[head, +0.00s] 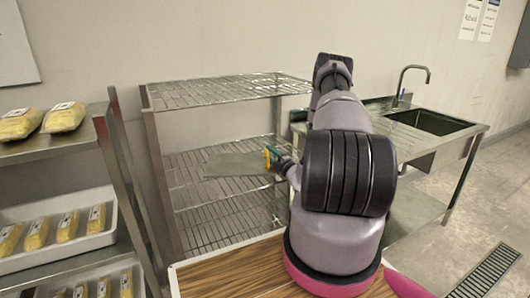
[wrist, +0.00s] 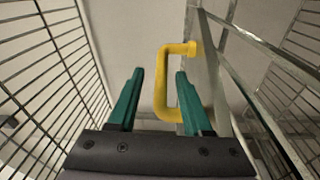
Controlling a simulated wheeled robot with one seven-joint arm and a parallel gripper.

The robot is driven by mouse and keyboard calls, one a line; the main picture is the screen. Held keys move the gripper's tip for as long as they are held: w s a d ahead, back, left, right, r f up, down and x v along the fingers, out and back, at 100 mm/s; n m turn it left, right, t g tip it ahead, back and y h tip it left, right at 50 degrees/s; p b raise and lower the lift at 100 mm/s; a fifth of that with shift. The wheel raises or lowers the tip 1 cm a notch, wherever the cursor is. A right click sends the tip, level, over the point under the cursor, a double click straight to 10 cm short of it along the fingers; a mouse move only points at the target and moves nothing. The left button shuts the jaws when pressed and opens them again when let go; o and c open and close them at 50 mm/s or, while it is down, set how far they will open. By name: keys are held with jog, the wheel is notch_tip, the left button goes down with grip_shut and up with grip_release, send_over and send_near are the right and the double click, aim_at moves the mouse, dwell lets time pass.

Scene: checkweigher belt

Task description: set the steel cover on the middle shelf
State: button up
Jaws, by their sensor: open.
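The steel cover (head: 236,165) is a flat grey plate with a yellow handle. In the head view it lies flat at the middle shelf (head: 190,190) of the wire rack, its right end near the front right edge; I cannot tell for sure that it touches the wires all over. My gripper (head: 271,157) is at the cover's right end. In the wrist view the green fingers of my gripper (wrist: 160,74) are apart, with the bar of the yellow handle (wrist: 162,80) between them and clear space on both sides.
The top shelf (head: 215,90) of the rack is empty and close above my arm. A left rack (head: 50,152) holds yellow packs in trays. A sink bench (head: 430,125) stands right of the rack. A wooden surface (head: 235,272) is in front.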

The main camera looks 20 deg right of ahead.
jog(key=s, duration=0.7)
jog(key=shift+s+d+f, duration=0.1)
jog(key=shift+d+f, duration=0.1)
jog(key=shift+d, duration=0.2)
